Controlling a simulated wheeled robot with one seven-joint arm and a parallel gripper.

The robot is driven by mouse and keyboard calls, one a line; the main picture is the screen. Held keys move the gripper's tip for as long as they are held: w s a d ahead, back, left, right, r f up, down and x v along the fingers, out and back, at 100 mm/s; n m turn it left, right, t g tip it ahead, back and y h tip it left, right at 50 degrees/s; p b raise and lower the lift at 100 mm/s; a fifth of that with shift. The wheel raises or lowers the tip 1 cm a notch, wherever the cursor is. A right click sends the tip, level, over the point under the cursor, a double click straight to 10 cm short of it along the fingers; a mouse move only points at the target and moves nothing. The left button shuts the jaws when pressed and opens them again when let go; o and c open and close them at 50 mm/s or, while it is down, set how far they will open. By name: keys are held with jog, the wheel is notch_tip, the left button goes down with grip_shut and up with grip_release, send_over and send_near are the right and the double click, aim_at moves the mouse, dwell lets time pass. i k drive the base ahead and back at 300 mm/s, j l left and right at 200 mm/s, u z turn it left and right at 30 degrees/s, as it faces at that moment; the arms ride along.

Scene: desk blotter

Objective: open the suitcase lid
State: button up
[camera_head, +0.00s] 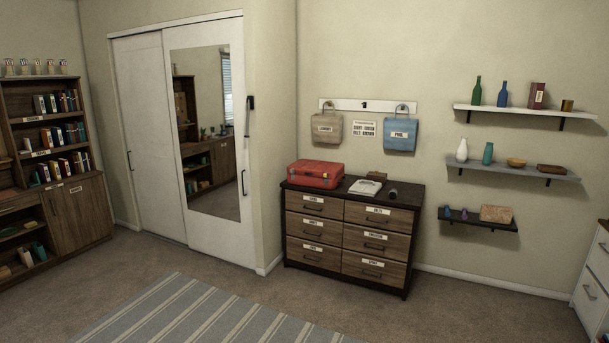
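A red suitcase (316,174) lies on the left part of the top of a dark wooden dresser (349,235). Its lid looks shut, and a handle or latch shows faintly on its front side. My gripper is not in view, and no part of my arm shows near the suitcase.
White papers (365,187) and a small dark object (393,194) lie right of the suitcase. Two bags hang from a wall rack (367,105) above. A striped rug (200,315) covers the open floor in front. Wall shelves (513,172) are at right, a bookcase (50,165) at left.

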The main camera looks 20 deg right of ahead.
aim_at(311, 167)
jog(key=i+z, duration=0.15)
jog(key=i, duration=1.25)
jog(key=i+u, duration=0.1)
jog(key=i, duration=0.45)
jog(key=i+l, duration=0.1)
jog(key=i, duration=0.45)
jog(key=i+l+u, duration=0.15)
jog(key=i, duration=0.4)
jog(key=i+l, duration=0.1)
jog(key=i, duration=0.45)
jog(key=i+l+u, duration=0.15)
jog(key=i, duration=0.4)
jog(key=i+l+u, duration=0.2)
jog(key=i, duration=0.2)
jog(key=i+l+u, duration=0.2)
jog(key=i, duration=0.25)
